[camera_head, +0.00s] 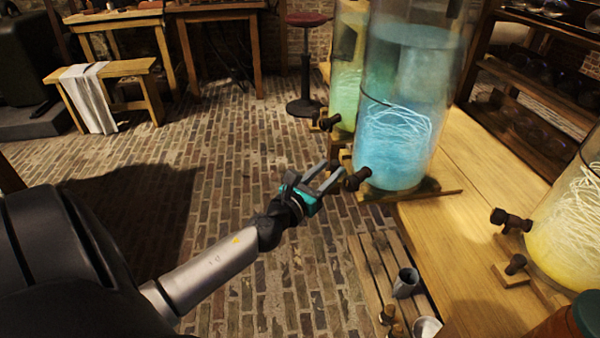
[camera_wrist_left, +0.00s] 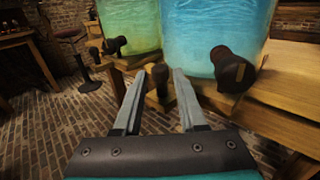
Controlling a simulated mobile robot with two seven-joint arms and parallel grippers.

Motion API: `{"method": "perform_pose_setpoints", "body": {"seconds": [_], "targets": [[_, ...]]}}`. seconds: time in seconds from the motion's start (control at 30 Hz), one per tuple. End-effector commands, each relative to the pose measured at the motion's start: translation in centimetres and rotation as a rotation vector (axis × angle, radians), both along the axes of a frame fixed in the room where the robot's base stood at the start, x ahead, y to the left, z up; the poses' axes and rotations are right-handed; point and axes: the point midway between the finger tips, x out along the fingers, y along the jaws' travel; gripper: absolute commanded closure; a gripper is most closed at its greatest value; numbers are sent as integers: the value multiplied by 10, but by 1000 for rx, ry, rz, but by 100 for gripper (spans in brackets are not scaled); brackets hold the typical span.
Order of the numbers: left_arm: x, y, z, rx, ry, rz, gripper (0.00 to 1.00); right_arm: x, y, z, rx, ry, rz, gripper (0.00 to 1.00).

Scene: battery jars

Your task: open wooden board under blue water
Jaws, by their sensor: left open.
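The blue water stands in a tall glass jar (camera_head: 395,130) on the wooden table, with pale strands inside. A thin wooden board (camera_head: 430,190) shows under it. A dark spigot (camera_head: 358,179) sticks out low on the jar; it also shows in the left wrist view (camera_wrist_left: 232,70). My left gripper (camera_head: 332,173) is open and empty beside the table edge, close to this spigot. In the left wrist view, a dark knob on a short peg (camera_wrist_left: 160,80) appears between and beyond the open fingertips (camera_wrist_left: 168,72). I cannot tell whether they touch it. My right gripper is not in view.
A green jar (camera_head: 346,80) stands behind the blue one, and a yellow jar (camera_head: 575,225) with its own spigot (camera_head: 512,220) stands at right. A slatted shelf (camera_head: 375,265) with a metal cup (camera_head: 405,283) lies below the table edge.

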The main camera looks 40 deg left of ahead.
Motion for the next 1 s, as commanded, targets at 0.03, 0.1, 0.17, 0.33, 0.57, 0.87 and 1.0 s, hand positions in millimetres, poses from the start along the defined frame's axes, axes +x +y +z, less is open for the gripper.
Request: {"method": "perform_pose_setpoints", "body": {"seconds": [0.03, 0.1, 0.17, 0.33, 0.57, 0.87, 1.0], "targets": [[-10, -1, -2, -2, 3, 0, 59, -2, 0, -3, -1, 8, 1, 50], [-20, -2, -1, -1, 3, 1, 59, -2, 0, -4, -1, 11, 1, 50], [-30, -3, -2, -1, 3, 1, 59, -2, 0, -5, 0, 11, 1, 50], [-57, -5, -2, -2, 3, 1, 59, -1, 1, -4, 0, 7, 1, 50], [-93, -7, -3, -2, 2, 3, 59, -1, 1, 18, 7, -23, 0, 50], [-120, -9, -1, 0, 0, 2, 59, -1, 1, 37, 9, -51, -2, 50], [-122, -9, 0, 1, 1, 1, 59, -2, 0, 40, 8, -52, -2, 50]]}}
